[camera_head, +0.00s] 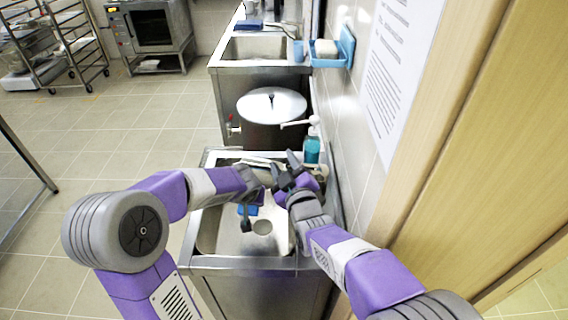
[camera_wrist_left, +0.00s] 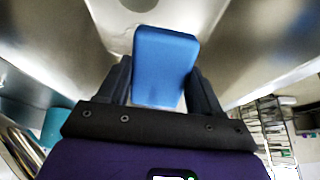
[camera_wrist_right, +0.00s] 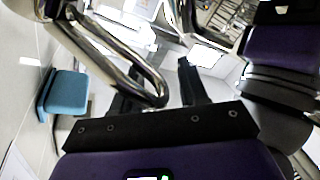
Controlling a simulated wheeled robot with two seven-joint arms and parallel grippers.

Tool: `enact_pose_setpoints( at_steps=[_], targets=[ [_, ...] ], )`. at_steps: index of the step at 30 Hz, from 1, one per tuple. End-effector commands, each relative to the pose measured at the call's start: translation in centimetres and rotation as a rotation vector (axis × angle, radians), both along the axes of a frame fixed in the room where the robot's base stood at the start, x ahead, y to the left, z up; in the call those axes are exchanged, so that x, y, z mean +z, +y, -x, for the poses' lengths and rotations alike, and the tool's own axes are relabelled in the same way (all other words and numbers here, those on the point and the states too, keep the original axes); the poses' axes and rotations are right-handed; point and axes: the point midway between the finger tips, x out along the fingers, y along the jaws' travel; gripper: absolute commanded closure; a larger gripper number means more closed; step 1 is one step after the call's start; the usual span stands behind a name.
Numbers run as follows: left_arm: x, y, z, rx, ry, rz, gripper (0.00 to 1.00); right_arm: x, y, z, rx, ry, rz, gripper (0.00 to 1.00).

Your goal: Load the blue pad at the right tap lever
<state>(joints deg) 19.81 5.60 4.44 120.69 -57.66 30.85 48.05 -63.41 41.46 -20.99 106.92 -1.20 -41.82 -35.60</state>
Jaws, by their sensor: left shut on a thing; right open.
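The blue pad (camera_wrist_left: 165,65) is between the two fingers of my left gripper (camera_wrist_left: 160,90), which is shut on it. In the head view the blue pad (camera_head: 252,210) shows small, with my left gripper (camera_head: 247,222) over the sink basin. My right gripper (camera_head: 287,166) is open at the back of the sink. In the right wrist view a shiny metal tap lever (camera_wrist_right: 118,58) with a looped end reaches down close to the right gripper (camera_wrist_right: 160,90), overlapping its left finger. Whether they touch I cannot tell. My arms hide much of the tap in the head view.
The steel sink (camera_head: 206,232) has its basin under my grippers. A teal soap bottle (camera_head: 312,150) stands behind it by the wall. A blue wall holder (camera_head: 340,48) is beyond. The tiled floor at left is open.

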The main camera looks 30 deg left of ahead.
Motion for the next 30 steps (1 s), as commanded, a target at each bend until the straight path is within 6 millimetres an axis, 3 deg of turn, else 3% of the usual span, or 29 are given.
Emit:
enact_pose_setpoints(
  at_steps=[10,19,30],
  targets=[
    [0.01,0.0,0.0,0.0,0.0,0.0,0.59,0.02,0.24,-0.26,0.0,0.0,0.0,0.57],
    [0.01,0.0,0.0,0.0,0.0,0.0,0.59,0.01,0.24,-0.24,0.0,0.0,0.0,1.0],
    [0.0,0.0,-0.01,0.0,0.0,0.0,0.59,-0.92,0.45,0.03,0.0,0.005,0.001,1.0]
  ],
)
